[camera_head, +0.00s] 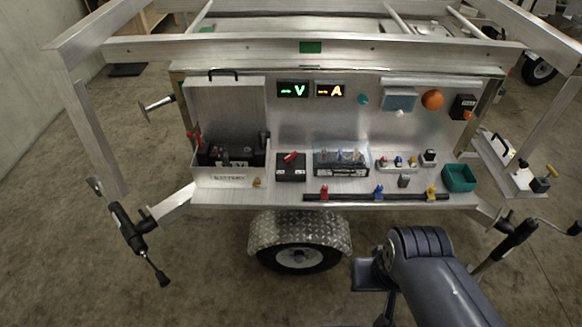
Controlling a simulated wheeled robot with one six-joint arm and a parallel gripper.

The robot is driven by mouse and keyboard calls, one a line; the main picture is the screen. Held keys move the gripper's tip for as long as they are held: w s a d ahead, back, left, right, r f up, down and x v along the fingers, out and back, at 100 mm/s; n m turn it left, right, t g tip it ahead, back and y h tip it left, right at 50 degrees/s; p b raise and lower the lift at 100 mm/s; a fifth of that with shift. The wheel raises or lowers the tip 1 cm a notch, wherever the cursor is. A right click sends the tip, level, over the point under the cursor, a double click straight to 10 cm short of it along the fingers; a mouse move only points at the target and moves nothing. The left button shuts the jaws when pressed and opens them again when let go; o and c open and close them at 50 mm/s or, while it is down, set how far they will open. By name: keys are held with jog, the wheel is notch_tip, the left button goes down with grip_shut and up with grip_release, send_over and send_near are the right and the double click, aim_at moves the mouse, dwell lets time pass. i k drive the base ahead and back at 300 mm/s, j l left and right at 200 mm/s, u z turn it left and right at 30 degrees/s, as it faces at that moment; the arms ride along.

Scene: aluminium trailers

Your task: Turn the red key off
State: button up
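A red key-like handle (291,157) sits on top of a small black box (291,174) on the trailer's shelf, left of centre. It looks tilted, with its right end higher; its exact switch position is too small to tell. Another small red piece (323,191) stands on the dark rail along the shelf's front edge, left of a blue piece (378,192) and a yellow piece (430,192). My dark grey arm reaches in from the bottom right, in front of the trailer and below the shelf. No gripper fingers show clearly.
A silver battery box (230,183) with a raised lid stands left of the black box. A clear box (341,168) with coloured tops stands to its right. A green bin (459,178) is at the shelf's right. Lit V and A displays (293,90) are above.

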aim_at(289, 159)
jog(key=i+j+u, duration=0.1)
jog(key=i+u, duration=0.3)
jog(key=i, duration=0.6)
